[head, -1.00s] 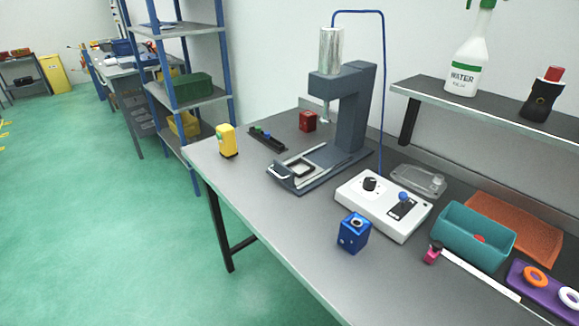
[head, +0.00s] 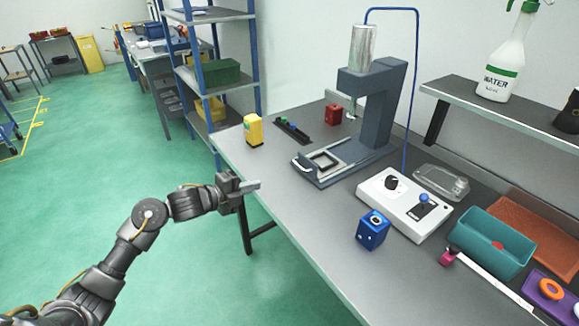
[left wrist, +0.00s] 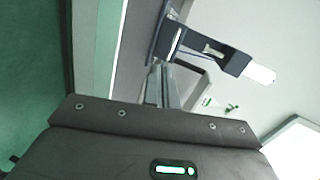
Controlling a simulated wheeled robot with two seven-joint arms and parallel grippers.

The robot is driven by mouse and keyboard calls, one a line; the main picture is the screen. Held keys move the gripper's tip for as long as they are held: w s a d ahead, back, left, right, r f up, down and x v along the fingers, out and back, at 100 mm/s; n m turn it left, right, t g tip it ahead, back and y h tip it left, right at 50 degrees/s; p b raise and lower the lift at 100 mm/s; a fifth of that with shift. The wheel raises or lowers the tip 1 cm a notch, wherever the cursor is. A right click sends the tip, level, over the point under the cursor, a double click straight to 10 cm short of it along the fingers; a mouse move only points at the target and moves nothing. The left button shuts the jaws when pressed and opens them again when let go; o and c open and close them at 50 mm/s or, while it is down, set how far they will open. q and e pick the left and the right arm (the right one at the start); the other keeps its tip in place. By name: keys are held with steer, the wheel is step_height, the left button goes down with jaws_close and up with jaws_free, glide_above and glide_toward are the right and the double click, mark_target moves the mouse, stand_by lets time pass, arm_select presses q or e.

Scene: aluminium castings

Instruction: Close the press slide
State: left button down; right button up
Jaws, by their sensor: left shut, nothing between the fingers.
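The grey press (head: 376,105) stands on the bench, with its column on the right and a silver cylinder on top. Its slide (head: 322,161), a flat plate with a dark square frame and a pale handle (head: 302,165) at the front left, sticks out from under the press head. My left gripper (head: 256,185) is shut and empty near the bench's left edge, left of the slide and apart from it. In the left wrist view its fingers (left wrist: 162,85) point towards the dark press (left wrist: 205,50). My right gripper is not in view.
A yellow box (head: 253,131), a dark strip with small knobs (head: 292,131) and a red block (head: 333,114) stand behind the slide. A white control box (head: 404,204) and a blue block (head: 374,231) stand in front. The bench (head: 290,205) between gripper and slide is clear.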

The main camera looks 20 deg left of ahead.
mark_target(298, 166)
arm_select(q)
steer(key=r+m, duration=0.1)
steer(key=r+h, duration=0.1)
steer(key=r, duration=0.1)
steer(key=shift+w+a+m, duration=0.1)
steer(key=shift+w+m, duration=0.25)
steer(key=shift+m, duration=0.05)
steer(key=p+x, duration=0.1)
steer(key=x, duration=0.5)
steer(key=p+x, duration=0.2)
steer(key=x, duration=0.4)
steer(key=shift+w+f, duration=0.2)
steer(key=shift+f, duration=0.05)
steer(key=shift+x, duration=0.75)
steer(key=shift+s+f, duration=0.1)
